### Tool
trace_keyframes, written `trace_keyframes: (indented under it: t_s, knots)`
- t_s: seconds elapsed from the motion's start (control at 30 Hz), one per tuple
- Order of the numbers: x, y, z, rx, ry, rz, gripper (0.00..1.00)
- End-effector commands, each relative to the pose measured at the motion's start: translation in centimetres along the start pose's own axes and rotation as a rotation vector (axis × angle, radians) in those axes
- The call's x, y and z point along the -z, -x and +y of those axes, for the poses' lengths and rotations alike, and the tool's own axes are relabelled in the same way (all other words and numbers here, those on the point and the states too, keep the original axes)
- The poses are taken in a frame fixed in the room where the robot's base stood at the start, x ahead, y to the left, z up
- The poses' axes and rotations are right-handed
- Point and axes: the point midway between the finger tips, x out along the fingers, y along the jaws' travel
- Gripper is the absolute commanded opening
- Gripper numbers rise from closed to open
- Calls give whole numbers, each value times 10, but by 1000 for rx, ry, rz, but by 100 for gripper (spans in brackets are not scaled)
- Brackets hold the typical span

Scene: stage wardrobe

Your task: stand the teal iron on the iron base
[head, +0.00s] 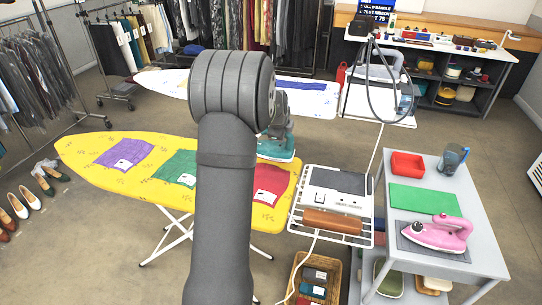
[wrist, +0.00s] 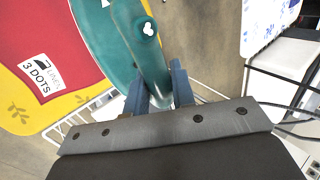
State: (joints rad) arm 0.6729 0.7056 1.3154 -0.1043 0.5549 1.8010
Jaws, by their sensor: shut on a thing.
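The teal iron (head: 277,150) is at the right end of the yellow ironing board in the head view, partly hidden behind my arm. In the wrist view the teal iron (wrist: 112,28) shows its body and rounded handle. My gripper (wrist: 158,92) is shut on the handle, with one blue-grey finger on each side. The gripper is mostly hidden in the head view (head: 280,100). The iron base (head: 325,200) is a white unit with a dark plate on a wire rack, nearer and to the right of the iron. The iron looks raised; its exact height is unclear.
The yellow ironing board (head: 100,150) carries purple, green and red cloths. A brown roll (head: 333,222) lies at the front of the rack. A grey table (head: 455,185) at right holds a pink iron (head: 437,232), red tray and jug. A cable rises behind the base.

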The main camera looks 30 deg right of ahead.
Motion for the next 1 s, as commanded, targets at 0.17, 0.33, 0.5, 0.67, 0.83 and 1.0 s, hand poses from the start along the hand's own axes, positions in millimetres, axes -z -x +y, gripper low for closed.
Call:
trace_keyframes:
  t_s: [0.17, 0.33, 0.5, 0.67, 0.83, 1.0]
  knots:
    - [0, 1, -1, 3, 0, 0, 0]
    - [20, 2, -3, -3, -6, 6, 0]
    - [80, 6, -7, -20, -17, 19, 0]
    - [153, 17, -6, -34, -22, 24, 0]
    - [227, 33, 0, -37, -24, 22, 0]
    - [291, 52, 10, -27, -23, 17, 0]
